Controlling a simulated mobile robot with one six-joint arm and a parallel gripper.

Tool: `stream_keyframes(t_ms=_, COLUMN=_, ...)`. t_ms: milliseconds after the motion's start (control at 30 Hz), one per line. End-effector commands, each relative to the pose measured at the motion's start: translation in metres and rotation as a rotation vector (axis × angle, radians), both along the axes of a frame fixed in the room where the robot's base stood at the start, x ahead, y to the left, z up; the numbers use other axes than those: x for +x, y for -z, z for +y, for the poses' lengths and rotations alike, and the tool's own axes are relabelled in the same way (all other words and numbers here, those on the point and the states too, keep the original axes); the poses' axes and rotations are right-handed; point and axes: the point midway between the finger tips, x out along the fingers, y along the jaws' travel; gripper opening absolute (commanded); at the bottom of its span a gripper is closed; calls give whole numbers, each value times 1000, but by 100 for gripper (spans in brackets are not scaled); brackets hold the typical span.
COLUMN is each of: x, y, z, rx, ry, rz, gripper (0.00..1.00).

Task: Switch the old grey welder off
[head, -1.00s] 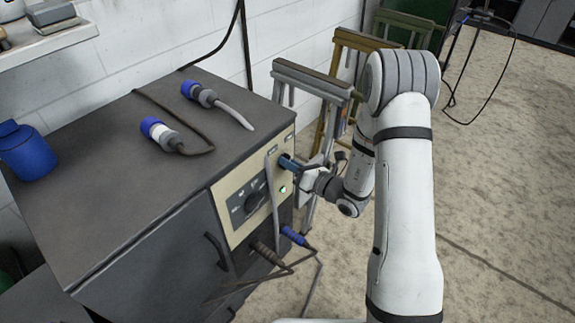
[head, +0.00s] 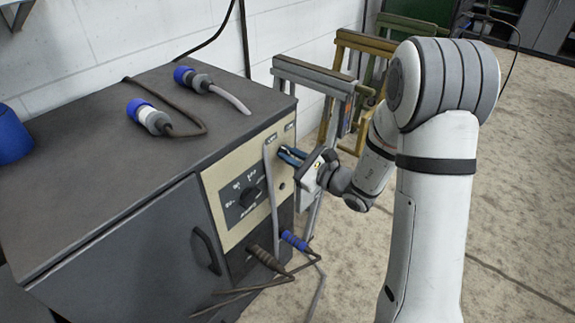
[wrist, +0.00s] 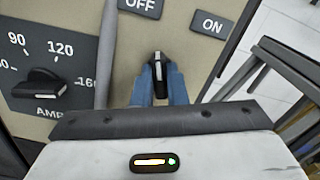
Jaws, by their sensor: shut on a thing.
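The old grey welder (head: 110,160) is a dark grey cabinet with a beige front panel (head: 226,225). In the wrist view a black rotary switch (wrist: 158,68) with a white mark sits below the OFF label (wrist: 140,5) and the ON label (wrist: 209,24). Its white-marked end points up, leaning slightly toward OFF. My gripper (head: 287,153) is at the panel's upper right, its blue fingers (wrist: 159,88) shut on the switch from both sides. The panel's indicator lamp (head: 282,186) looks dark. The fingers hide the switch in the head view.
An amp dial (head: 250,196) is left of the switch. A grey cable (head: 271,185) hangs down the panel between them. Blue-ended plugs (head: 150,117) lie on top. Cables plug in low at the front (head: 290,238). Metal trestles (head: 312,75) stand close behind my gripper.

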Motion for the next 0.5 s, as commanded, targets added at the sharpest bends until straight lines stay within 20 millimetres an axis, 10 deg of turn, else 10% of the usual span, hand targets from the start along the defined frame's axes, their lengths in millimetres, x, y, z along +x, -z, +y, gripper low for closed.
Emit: stream_keyframes(t_ms=500, x=0, y=5, z=-2, rx=-194, ry=6, rz=-240, gripper=0)
